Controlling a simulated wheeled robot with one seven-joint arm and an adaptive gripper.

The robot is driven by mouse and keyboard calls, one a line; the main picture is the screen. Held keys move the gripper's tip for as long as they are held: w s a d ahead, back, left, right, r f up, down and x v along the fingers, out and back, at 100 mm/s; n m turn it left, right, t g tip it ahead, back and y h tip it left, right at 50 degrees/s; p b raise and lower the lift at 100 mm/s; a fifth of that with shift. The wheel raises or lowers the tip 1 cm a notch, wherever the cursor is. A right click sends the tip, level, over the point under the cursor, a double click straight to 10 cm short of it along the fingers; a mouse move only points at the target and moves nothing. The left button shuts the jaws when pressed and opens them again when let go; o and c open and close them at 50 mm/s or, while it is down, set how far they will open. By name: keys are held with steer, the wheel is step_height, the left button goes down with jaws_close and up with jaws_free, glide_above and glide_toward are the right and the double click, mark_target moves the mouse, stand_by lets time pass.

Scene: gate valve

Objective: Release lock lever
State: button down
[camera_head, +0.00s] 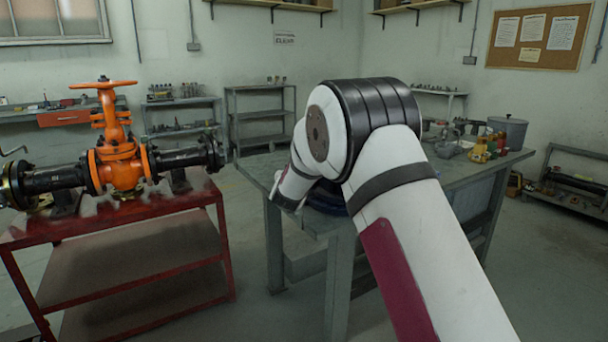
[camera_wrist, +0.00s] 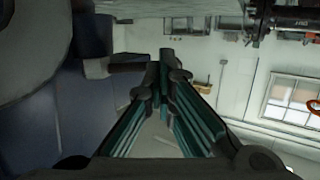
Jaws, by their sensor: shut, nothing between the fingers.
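An orange gate valve (camera_head: 122,165) with a handwheel (camera_head: 104,85) on top stands between black flanged pipes on a red table (camera_head: 150,285) in the head view. My gripper (camera_wrist: 165,60) is shut and empty in the wrist view; my arm hides it in the head view. A large dark blue body (camera_wrist: 75,115) fills the left of the wrist view. A short dark bar (camera_wrist: 128,62) with a grey block (camera_wrist: 97,68) extends from it towards my fingertips. I cannot tell whether this bar is the lock lever, or whether my fingertips touch it.
A grey workbench (camera_head: 256,172) lies under my arm, apart from the red table. Part of a dark blue thing (camera_head: 327,197) shows on it behind my arm. Yellow items (camera_head: 481,150) and a grey pot (camera_head: 509,132) stand at its far right. Floor is clear between tables.

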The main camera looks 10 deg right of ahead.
steer(key=shift+w+d+r+m+g+h+p, duration=0.15)
steer(key=shift+w+m+g+h+p, duration=0.15)
steer(key=shift+w+m+h+p, duration=1)
steer(key=shift+w+d+n+y+p, duration=0.25)
steer(key=shift+w+n+y+p, duration=0.15)
steer(key=shift+w+n+p, duration=0.15)
steer(key=shift+w+d, duration=0.1)
